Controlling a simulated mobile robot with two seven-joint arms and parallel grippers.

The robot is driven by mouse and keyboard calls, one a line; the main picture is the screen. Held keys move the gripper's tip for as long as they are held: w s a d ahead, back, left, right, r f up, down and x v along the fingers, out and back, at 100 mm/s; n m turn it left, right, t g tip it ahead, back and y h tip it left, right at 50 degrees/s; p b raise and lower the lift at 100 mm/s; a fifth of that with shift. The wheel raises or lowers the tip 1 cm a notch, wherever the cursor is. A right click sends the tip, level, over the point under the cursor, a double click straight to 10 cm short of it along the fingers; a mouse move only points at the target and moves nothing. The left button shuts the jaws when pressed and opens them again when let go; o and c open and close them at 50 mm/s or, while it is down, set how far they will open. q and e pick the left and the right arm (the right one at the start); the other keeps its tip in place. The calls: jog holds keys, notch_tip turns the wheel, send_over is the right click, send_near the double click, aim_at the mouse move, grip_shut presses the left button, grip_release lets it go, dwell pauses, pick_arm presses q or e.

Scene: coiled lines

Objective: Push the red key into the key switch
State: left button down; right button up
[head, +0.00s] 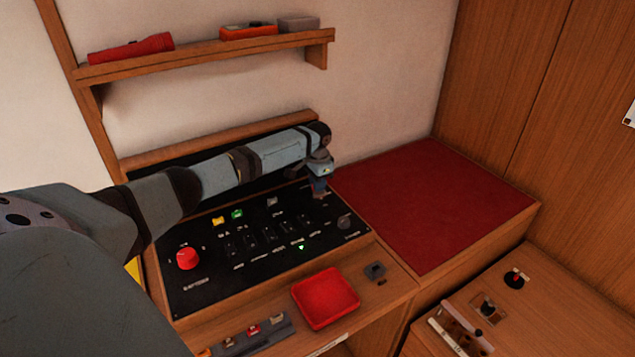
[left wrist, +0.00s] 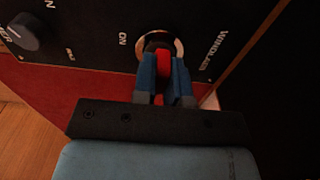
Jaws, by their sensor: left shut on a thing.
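The red key (left wrist: 163,64) shows in the left wrist view between the blue fingers of my left gripper (left wrist: 164,80), which is shut on it. The key switch (left wrist: 178,46) is a round pale-rimmed opening in the black panel, beside the words "ON" and "WINDLASS". The key and a dark part at its front end lie over the switch opening. I cannot tell how deep the key sits. In the head view my left gripper (head: 319,188) points down at the panel's upper right part and hides the key and switch. My right gripper is not in view.
The black panel (head: 190,220) carries a red knob (head: 187,258), a grey knob (head: 344,222) and several small switches. A red tray (head: 325,298) lies in front. A red mat (head: 430,200) is clear at the right. A wall shelf (head: 200,63) holds a red flashlight (head: 131,48).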

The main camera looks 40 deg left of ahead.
pick_arm(q)
jog(key=shift+f, duration=0.3)
dwell(0.4)
jog(key=c, duration=1.1)
grip_release()
notch_tip(320, 180, up, 14)
jog(key=shift+f+b, duration=0.1)
jog(key=shift+b, duration=0.35)
